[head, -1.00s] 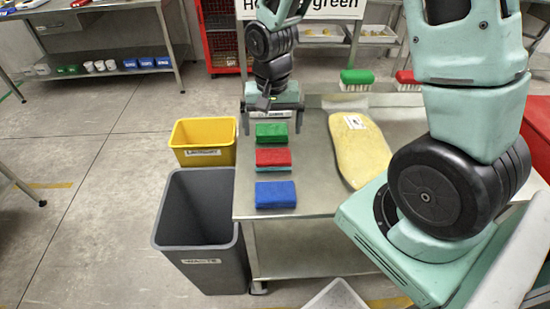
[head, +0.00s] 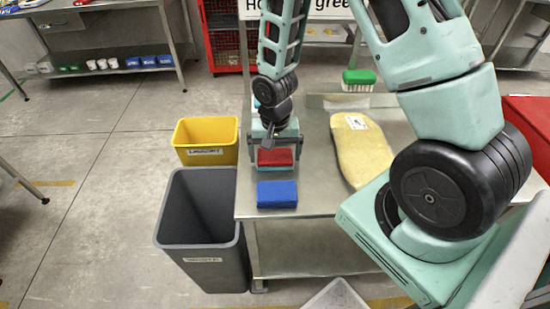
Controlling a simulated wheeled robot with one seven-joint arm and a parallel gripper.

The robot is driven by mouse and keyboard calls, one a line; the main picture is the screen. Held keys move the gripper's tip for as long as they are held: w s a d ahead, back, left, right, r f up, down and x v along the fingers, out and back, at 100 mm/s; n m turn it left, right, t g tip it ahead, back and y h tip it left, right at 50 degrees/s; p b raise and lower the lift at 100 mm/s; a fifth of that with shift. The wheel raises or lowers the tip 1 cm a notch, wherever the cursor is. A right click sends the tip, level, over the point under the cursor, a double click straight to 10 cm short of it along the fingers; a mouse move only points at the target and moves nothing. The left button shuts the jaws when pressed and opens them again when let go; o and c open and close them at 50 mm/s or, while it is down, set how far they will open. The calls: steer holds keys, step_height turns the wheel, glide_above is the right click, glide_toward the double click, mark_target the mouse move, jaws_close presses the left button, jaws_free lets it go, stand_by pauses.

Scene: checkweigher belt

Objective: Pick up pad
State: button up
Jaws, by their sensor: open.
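Several scrubbing pads lie in a column on the left part of the metal table. The blue pad (head: 277,194) is nearest and fully in view. The red pad (head: 275,157) lies just behind it, partly covered by my gripper. My gripper (head: 275,166) is open and low over the red pad, with a finger on the left and right of it. I cannot tell whether the fingers touch it. The green pad is hidden behind my gripper and arm.
The metal table (head: 315,190) also holds a yellow sole-shaped item (head: 358,150) and a green brush (head: 358,79). A grey waste bin (head: 200,220) and a yellow bin (head: 206,141) stand left of it. A red container (head: 530,125) is at right.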

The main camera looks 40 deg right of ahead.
mark_target(275, 157)
steer(key=c, duration=0.8)
steer(key=shift+r, duration=0.15)
step_height(275, 157, up, 10)
steer(key=o, duration=0.4)
steer(key=shift+c, duration=1.1)
steer(key=shift+s+f, duration=0.1)
steer(key=shift+f, duration=0.1)
